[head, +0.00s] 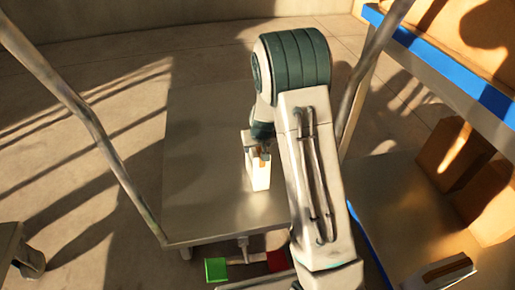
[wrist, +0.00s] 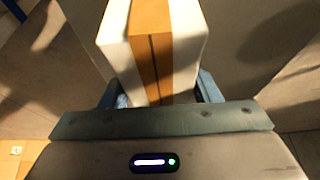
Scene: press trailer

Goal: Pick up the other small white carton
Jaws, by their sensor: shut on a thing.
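A small white carton (head: 258,172) with an orange-brown band is at my gripper (head: 260,148), above or on the grey platform of a cart (head: 205,130). The head view does not show clearly whether the carton touches the platform. In the wrist view the carton (wrist: 152,45) fills the top middle, its banded face towards me. The fingers of my gripper (wrist: 160,92) lie one on each side of it, shut on it. My arm hides part of the platform's right side in the head view.
Metal posts (head: 85,115) rise beside the platform. On the right stands a shelf unit with a blue edge (head: 450,75) and brown boxes (head: 465,155) on its lower level. A green block (head: 215,269) and a red block (head: 277,261) show in front. The platform's left part is bare.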

